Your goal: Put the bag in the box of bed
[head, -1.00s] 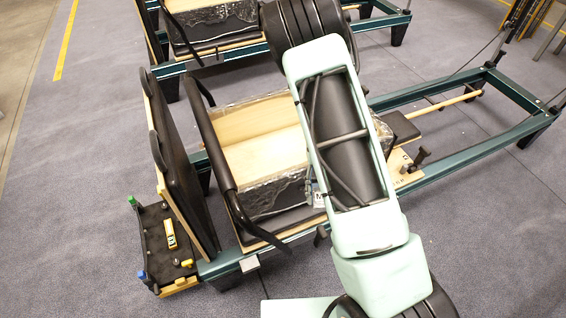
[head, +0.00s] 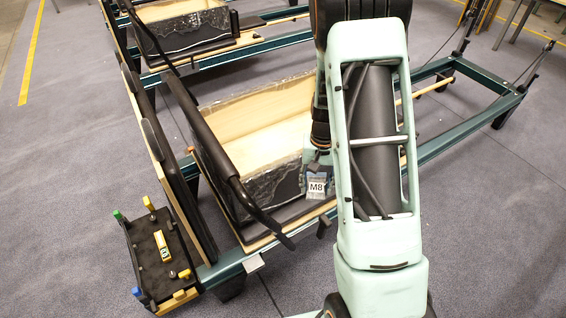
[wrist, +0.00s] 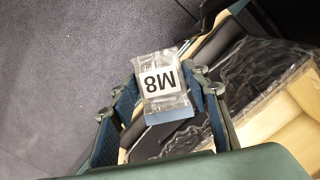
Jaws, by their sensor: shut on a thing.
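The bag (head: 316,187) is a small clear pouch with a white label reading "M8". It also shows in the wrist view (wrist: 161,83). My gripper (wrist: 163,92) is shut on the bag, with one finger at each side of it. In the head view the bag hangs just in front of the right part of the box (head: 290,130). The box is open, with pale wood inside and dark, plastic-wrapped sides, and sits on the reformer bed. In the wrist view the box (wrist: 282,118) lies to the right of the bag. My arm hides the box's right end in the head view.
A black upright board (head: 170,165) and a black curved bar (head: 215,155) stand left of the box. A black tray (head: 160,250) with yellow items sits at the bed's left end. Another reformer with a box (head: 185,25) stands behind. Carpet in front is clear.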

